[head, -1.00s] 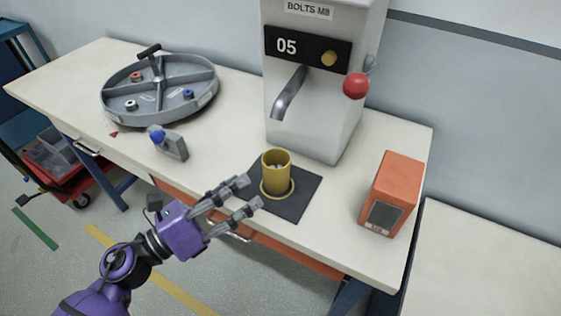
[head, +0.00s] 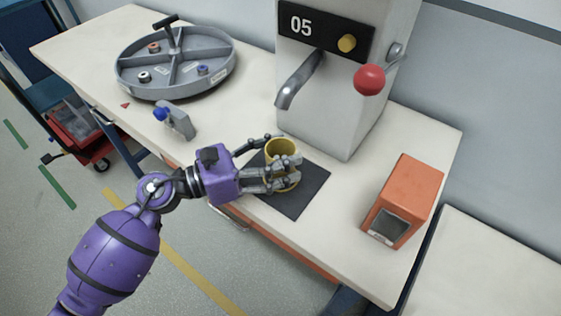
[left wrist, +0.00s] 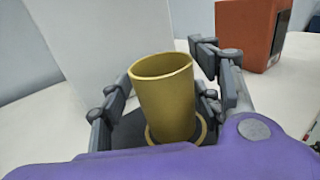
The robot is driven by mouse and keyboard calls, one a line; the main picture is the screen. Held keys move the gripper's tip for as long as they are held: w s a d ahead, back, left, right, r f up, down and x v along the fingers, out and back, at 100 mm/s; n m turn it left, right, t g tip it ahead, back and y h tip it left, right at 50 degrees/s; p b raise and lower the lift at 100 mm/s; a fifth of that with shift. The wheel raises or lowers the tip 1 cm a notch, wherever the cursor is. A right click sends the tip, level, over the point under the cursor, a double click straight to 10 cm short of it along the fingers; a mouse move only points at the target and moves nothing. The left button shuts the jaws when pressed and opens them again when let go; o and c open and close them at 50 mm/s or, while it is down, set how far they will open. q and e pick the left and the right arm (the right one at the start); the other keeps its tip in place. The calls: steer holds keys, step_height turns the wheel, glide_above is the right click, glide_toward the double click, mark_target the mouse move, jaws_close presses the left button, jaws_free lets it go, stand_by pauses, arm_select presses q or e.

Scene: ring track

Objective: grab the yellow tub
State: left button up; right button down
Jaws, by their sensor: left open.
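The yellow tub (head: 282,149) stands upright on a dark mat (head: 301,198) in front of the dispenser. In the left wrist view the tub (left wrist: 164,95) stands between my fingers, with a yellow ring around its base. My left gripper (head: 272,162) is open, its fingers on either side of the tub; in the head view they partly hide it. I cannot tell whether any finger touches it. In the left wrist view the open gripper (left wrist: 168,85) spans the tub. My right gripper is not in view.
The grey dispenser (head: 330,100) with a spout (head: 299,80) and red knob (head: 369,80) stands behind the tub. An orange box (head: 408,193) is at the right. A grey divided round tray (head: 178,88) and a small grey-blue device (head: 178,122) are at the left.

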mark_target(292, 151)
arm_select(q)
steer(key=x, duration=0.4)
steer(key=shift+p, duration=0.35)
steer(key=shift+s, duration=0.1)
steer(key=c, duration=1.4)
steer(key=shift+a, duration=0.1)
jaws_close()
